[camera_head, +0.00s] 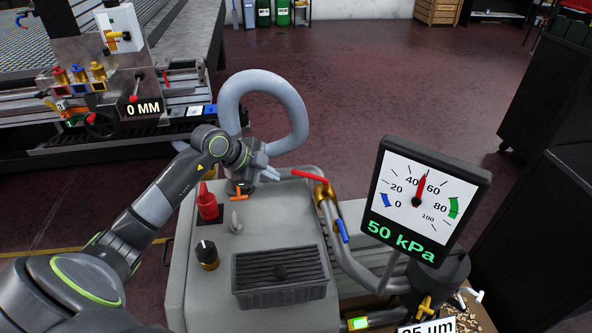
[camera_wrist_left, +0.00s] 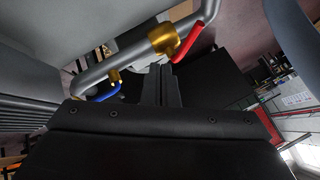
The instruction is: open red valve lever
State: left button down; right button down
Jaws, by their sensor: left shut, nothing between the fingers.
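The red valve lever (camera_head: 309,176) sits on a brass valve (camera_head: 322,192) on the grey pipe at the right of the grey pump box. In the head view the lever points left, toward my left gripper (camera_head: 269,175). The gripper is shut and empty, a little left of the lever's free end with a small gap. In the left wrist view the red lever (camera_wrist_left: 188,44) and brass valve (camera_wrist_left: 172,40) show above and just right of the shut fingers (camera_wrist_left: 162,86). My right gripper is not in view.
A blue lever (camera_head: 341,230) sits lower on the pipe. A gauge (camera_head: 424,198) reading 50 kPa stands at the right. The pump box (camera_head: 190,262) carries a red switch (camera_head: 207,203), a black knob (camera_head: 207,253) and a dark vent (camera_head: 279,277). A grey hose (camera_head: 264,83) loops behind.

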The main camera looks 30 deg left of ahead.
pick_arm(q)
jog(key=w+d+f+b, duration=0.1)
jog(key=w+d+f, duration=0.1)
jog(key=w+f, duration=0.4)
jog(key=w, duration=0.2)
jog(key=shift+w+d+f, duration=0.15)
jog(key=shift+w+f, duration=0.2)
jog(key=shift+f, duration=0.05)
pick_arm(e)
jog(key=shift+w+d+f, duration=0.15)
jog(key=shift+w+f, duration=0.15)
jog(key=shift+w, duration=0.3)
pick_arm(q)
jog(key=shift+b, duration=0.3)
jog(key=shift+w, duration=0.25)
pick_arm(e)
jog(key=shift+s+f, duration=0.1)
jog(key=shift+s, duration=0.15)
pick_arm(q)
jog(key=shift+a, duration=0.2)
